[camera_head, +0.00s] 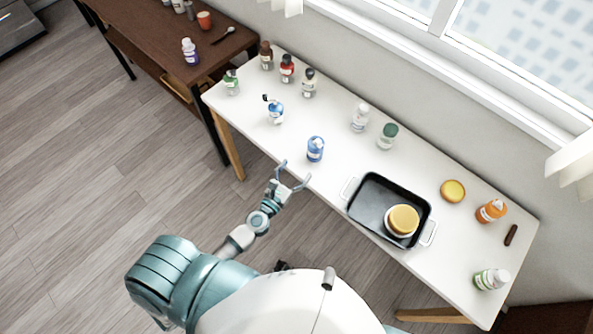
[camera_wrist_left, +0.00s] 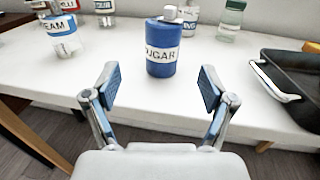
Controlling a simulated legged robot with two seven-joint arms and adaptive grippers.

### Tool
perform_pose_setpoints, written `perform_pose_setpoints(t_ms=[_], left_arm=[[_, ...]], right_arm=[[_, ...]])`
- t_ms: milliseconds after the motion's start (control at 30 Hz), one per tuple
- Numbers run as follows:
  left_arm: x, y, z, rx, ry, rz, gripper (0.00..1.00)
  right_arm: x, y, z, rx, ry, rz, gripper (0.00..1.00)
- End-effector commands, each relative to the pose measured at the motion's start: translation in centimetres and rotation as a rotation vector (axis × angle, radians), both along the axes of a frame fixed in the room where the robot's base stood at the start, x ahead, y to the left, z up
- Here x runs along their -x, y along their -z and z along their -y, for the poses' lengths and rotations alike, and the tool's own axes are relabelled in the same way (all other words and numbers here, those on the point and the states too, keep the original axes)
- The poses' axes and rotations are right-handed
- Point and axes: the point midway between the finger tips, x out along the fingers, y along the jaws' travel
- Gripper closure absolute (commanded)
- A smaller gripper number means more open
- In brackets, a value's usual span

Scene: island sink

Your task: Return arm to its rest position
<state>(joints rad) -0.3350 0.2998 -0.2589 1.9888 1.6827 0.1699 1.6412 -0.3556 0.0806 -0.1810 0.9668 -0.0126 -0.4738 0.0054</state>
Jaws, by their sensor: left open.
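My left gripper (camera_head: 294,175) is open and empty at the front edge of the white table. In the left wrist view its two fingers (camera_wrist_left: 156,90) are spread wide, with nothing between the pads. A blue bottle labelled SUGAR (camera_head: 316,149) stands upright on the table just beyond the fingertips. In the left wrist view the blue bottle (camera_wrist_left: 162,45) is straight ahead, apart from the fingers. My right gripper is not in view.
The white table (camera_head: 345,145) holds several bottles along its back and left. A black tray (camera_head: 370,197) with white handles holds a yellow-topped round item (camera_head: 403,219). A brown table (camera_head: 150,27) adjoins at the left. Bare floor lies left of my arm.

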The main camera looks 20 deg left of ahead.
Motion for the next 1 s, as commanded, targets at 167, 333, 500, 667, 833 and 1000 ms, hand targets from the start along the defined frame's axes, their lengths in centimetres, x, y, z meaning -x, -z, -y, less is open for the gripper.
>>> perform_pose_setpoints(t_ms=[167, 333, 500, 667, 833, 1000], left_arm=[[0.0, 0.0, 0.5, -0.004, 0.002, 0.001, 0.17], [0.1, 0.0, 0.8, -0.013, 0.005, 0.003, 0.17], [1.6, -1.7, 3.9, -0.29, 0.157, 0.103, 0.17], [6.7, -1.4, 9.8, -1.034, 0.505, 0.338, 0.17], [11.9, 3.3, 9.9, -1.772, 0.894, 0.494, 0.17], [15.4, 6.4, 6.3, -2.179, 1.23, 0.519, 0.17]], right_arm=[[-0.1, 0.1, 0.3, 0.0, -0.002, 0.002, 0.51], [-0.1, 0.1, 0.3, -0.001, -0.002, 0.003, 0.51], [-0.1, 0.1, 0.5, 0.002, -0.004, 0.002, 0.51], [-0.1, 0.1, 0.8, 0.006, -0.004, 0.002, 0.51], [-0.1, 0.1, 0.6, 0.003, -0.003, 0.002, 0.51], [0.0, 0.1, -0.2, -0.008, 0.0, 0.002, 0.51]])
